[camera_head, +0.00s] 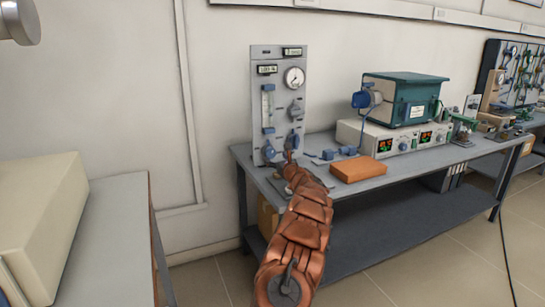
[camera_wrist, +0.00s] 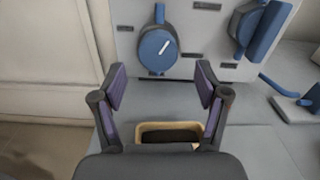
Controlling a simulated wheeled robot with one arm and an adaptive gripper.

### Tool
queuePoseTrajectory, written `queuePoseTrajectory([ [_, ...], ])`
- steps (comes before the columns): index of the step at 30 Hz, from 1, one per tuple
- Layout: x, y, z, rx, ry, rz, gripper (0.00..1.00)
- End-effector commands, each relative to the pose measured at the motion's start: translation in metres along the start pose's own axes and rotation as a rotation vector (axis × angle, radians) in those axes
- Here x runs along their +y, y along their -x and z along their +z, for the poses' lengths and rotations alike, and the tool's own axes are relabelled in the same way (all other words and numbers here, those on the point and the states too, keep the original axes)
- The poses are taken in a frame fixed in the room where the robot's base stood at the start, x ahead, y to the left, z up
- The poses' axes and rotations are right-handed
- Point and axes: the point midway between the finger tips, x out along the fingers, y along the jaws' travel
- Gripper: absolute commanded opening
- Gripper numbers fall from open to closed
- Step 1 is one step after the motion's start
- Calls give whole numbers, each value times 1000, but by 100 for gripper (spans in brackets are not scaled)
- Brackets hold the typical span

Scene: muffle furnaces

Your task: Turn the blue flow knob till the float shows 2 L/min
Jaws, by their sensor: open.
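The blue flow knob (camera_wrist: 158,50) shows in the wrist view, low on the grey panel, with a white pointer line tilted up and to the right. In the head view the knob (camera_head: 268,152) sits at the panel's lower left, below the flow tube (camera_head: 267,108). The float's reading is too small to make out. My gripper (camera_wrist: 160,78) is open and empty, its two fingers apart below and on either side of the knob, not touching it. In the head view my arm reaches to the panel (camera_head: 280,70) and its gripper end is hard to make out.
A second blue handle (camera_wrist: 245,30) is right of the knob. The grey bench (camera_head: 370,183) carries an orange-brown block (camera_head: 358,169), a white control unit (camera_head: 400,137) and a green furnace (camera_head: 405,92). A dial gauge (camera_head: 294,77) is at the panel's upper right.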

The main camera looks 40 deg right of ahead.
Motion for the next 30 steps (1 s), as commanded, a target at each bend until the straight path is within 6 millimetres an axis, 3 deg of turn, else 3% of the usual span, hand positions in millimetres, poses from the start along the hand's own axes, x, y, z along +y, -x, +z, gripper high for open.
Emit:
queuePoseTrajectory([
  [12, -1, -29, 0, 2, 3, -1, 74],
  [27, 2, -36, -2, 1, -3, 2, 74],
  [30, 2, -36, -2, 1, -2, 3, 64],
])
